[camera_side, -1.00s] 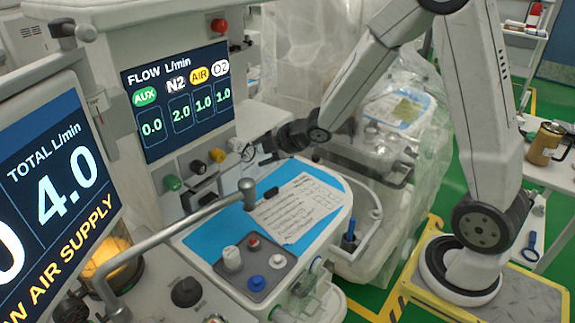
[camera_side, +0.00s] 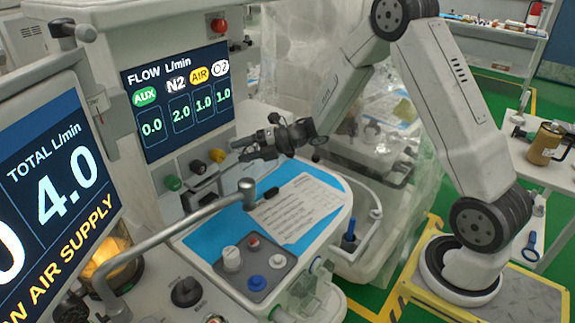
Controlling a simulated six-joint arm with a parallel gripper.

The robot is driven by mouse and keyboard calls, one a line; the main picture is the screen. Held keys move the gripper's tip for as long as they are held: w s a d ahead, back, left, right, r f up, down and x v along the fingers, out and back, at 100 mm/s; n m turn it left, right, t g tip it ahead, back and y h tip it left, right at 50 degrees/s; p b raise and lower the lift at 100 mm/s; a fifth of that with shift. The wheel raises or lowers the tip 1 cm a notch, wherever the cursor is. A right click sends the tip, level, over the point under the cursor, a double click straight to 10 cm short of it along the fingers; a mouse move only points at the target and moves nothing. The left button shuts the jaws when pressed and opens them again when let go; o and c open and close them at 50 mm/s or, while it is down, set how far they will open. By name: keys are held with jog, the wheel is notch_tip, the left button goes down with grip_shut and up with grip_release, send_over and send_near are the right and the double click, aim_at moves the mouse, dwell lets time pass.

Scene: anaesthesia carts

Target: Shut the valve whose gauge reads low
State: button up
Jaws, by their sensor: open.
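The flow screen (camera_side: 178,100) reads AUX 0.0, N2 2.0, AIR 1.0 and O2 1.0. Below it is a row of knobs: green (camera_side: 173,183), black (camera_side: 197,167) and yellow (camera_side: 217,156). The white knob at the right end is hidden behind my gripper.
A grey pipe arm (camera_side: 165,232) crosses in front of the panel. The blue worktop (camera_side: 215,240) holds a paper sheet (camera_side: 300,205) and a small knob tray (camera_side: 256,268). A red knob (camera_side: 219,25) sits above the screen. Clear plastic sheeting (camera_side: 310,50) hangs behind.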

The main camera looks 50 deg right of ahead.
aim_at(223, 157)
jog(key=shift+x, duration=3.85)
grip_shut()
